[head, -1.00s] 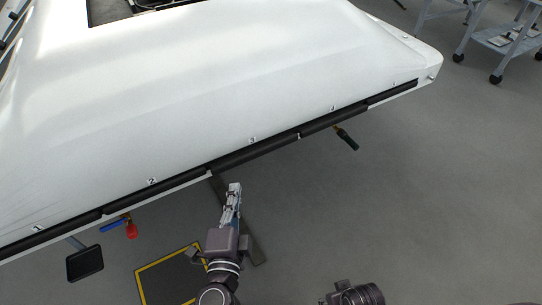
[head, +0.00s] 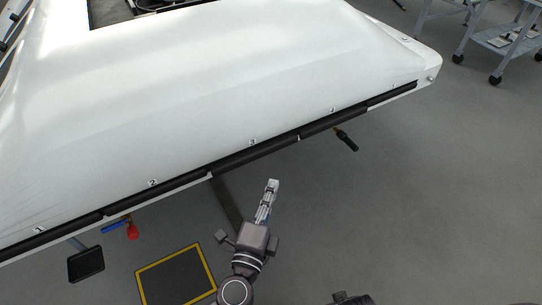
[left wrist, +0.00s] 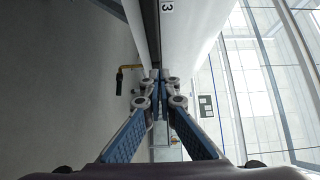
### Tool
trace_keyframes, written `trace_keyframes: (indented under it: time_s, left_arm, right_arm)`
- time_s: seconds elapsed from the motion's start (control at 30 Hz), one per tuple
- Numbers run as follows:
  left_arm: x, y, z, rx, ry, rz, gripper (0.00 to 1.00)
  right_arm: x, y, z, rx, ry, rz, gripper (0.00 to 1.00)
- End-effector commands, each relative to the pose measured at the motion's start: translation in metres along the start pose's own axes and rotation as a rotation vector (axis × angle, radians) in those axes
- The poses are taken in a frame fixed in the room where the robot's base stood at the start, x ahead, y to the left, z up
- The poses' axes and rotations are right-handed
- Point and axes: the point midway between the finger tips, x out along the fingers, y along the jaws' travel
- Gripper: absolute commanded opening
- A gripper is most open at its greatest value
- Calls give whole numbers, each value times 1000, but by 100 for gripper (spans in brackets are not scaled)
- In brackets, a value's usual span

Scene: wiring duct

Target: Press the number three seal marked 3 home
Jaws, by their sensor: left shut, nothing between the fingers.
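The number three seal (head: 255,154) is a long black strip along the near edge of the white panel, below the mark 3 (head: 252,142). In the left wrist view the mark 3 (left wrist: 167,7) shows at the top, with the dark seal strip (left wrist: 150,30) beside it. My left gripper (head: 273,183) is shut and empty. In the head view its tips sit below the seal's right half, with grey floor showing between. In the left wrist view the closed fingertips (left wrist: 155,75) line up with the strip; contact cannot be told. My right gripper is not in view.
More black seals run along the same edge, by mark 2 (head: 152,182) and mark 1 (head: 38,229). Blue and red handles (head: 132,231) and a dark green-black handle (head: 346,140) hang below the edge. Carts (head: 500,40) stand at the upper right. Floor at right is clear.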

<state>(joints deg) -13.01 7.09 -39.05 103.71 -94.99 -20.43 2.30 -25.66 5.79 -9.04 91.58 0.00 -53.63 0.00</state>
Motion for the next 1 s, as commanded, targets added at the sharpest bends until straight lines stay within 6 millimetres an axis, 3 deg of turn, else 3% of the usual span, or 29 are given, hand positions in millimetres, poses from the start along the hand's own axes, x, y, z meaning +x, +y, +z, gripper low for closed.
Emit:
trace_keyframes:
  time_s: [0.1, 0.33, 0.6, 1.0]
  left_arm:
    - [29, -4, 0, -1, -2, -3, 0]
    - [76, -2, 2, -1, -2, -2, 0]
    - [96, -1, 26, 0, -1, -1, 0]
    - [98, 0, 29, -1, -1, 0, 0]
  right_arm:
    - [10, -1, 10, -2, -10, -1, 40]
    - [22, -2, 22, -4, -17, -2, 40]
    - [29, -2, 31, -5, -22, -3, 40]
    - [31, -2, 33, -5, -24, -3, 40]
